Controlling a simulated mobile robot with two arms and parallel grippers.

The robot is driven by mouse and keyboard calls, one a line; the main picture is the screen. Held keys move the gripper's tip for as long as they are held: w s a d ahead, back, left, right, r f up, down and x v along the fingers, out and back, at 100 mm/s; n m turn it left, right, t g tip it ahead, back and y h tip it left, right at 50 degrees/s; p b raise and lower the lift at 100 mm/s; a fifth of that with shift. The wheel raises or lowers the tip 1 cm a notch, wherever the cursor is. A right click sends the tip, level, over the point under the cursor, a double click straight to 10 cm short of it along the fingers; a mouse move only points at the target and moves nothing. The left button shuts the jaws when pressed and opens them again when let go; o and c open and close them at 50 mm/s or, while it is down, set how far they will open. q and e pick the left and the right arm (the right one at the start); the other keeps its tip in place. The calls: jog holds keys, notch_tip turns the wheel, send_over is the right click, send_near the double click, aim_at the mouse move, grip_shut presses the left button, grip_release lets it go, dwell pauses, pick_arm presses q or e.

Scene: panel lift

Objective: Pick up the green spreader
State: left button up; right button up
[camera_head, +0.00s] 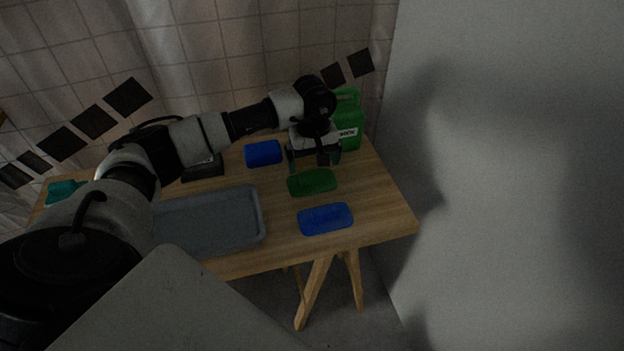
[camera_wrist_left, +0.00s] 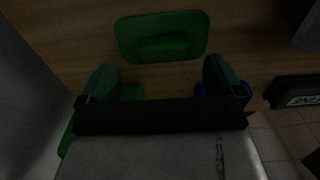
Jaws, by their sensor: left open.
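The green spreader (camera_head: 312,182) lies flat on the wooden table, between two blue things. It also shows in the left wrist view (camera_wrist_left: 162,37) as a green rounded plate with a raised grip block, just beyond my fingertips. My left gripper (camera_head: 314,160) is open and empty above the table, just behind the spreader. Its two green-padded fingers also show in the left wrist view (camera_wrist_left: 160,80), apart from the spreader. My right gripper is not in view.
A blue spreader-like piece (camera_head: 325,219) lies in front, near the table edge. A blue cylinder-like object (camera_head: 263,153) stands behind left. A grey tray (camera_head: 262,215) fills the table's left middle. A teal object (camera_head: 63,191) lies far left.

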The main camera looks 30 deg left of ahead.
aim_at(312, 173)
pick_arm(q)
notch_tip(312, 173, down, 5)
jog(key=shift+s+a+r, duration=0.1)
jog(key=shift+s+r, duration=0.05)
jog(key=c, duration=1)
jog(key=shift+r, duration=0.1)
jog(key=r, duration=0.4)
jog(key=shift+d+r, duration=0.25)
jog(key=shift+d, duration=0.1)
jog(key=s+d+r, duration=0.1)
jog(key=d+r, duration=0.1)
jog(key=d, duration=0.1)
jog(key=s+d+r, duration=0.1)
jog(key=d+r, duration=0.1)
jog(key=d, duration=0.2)
jog(key=s+d+r, duration=0.1)
jog(key=d+r, duration=0.1)
jog(key=d, duration=0.1)
jog(key=shift+s+d+r, duration=0.2)
jog(key=shift+s+r, duration=0.05)
jog(key=shift+s, duration=0.1)
